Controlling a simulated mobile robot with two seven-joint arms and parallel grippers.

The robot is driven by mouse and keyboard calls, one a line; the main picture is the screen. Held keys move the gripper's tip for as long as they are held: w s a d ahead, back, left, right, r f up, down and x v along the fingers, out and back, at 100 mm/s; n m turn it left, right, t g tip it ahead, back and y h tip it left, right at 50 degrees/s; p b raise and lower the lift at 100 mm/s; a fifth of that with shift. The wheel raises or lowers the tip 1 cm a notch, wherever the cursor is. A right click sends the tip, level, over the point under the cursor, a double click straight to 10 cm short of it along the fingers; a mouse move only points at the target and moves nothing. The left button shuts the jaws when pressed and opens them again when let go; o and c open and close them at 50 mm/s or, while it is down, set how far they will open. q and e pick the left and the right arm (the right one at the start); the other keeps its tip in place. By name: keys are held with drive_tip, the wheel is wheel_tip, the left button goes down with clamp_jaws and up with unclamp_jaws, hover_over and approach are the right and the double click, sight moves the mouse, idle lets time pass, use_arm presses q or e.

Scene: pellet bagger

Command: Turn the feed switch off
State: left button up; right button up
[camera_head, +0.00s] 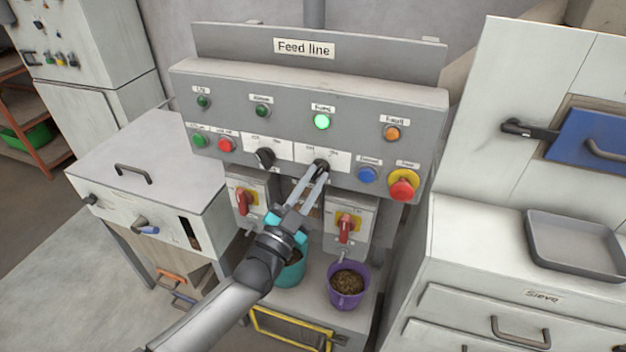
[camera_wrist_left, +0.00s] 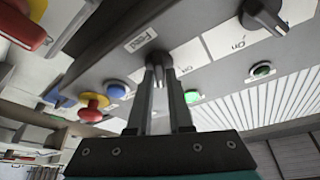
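The feed switch (camera_head: 322,163) is a dark rotary knob on a white plate, the right one of two such knobs on the grey "Feed line" panel. It also shows in the left wrist view (camera_wrist_left: 158,59), beside a small label that seems to read "Feed". My left gripper (camera_head: 319,172) reaches up to it from below. In the left wrist view the fingertips (camera_wrist_left: 159,75) stand close on both sides of the knob, narrowed to about its width. The fingers partly hide the knob, so I cannot read its setting. My right gripper is not in view.
The other black knob (camera_head: 265,157) is just left. A blue button (camera_head: 367,175) and a red emergency button (camera_head: 402,188) are close on the right. Red-handled switches (camera_head: 346,228) hang below. A green lamp (camera_head: 322,121) glows above. A purple bucket (camera_head: 346,290) holds pellets.

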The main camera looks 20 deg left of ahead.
use_arm(q)
clamp_jaws()
drive_tip(key=shift+n+y, duration=0.3)
drive_tip(key=shift+n, duration=0.2)
drive_tip(key=n+y, duration=0.1)
drive_tip(key=n, duration=0.1)
drive_tip(key=shift+f+n+t, duration=0.1)
drive_tip(key=shift+n+t, duration=0.3)
drive_tip(key=n+y, duration=0.2)
drive_tip(key=n, duration=0.1)
drive_tip(key=shift+d+n, duration=0.15)
drive_tip(key=shift+n, duration=0.25)
drive_tip(key=n+y, duration=0.3)
drive_tip(key=n, duration=0.2)
drive_tip(key=shift+d, duration=0.1)
drive_tip(key=shift+n+y+p, duration=0.4)
drive_tip(key=shift+n+y, duration=0.6)
drive_tip(key=shift+n, duration=1.3)
drive_tip(key=shift+n+g, duration=0.3)
drive_tip(key=o, duration=0.5)
unclamp_jaws()
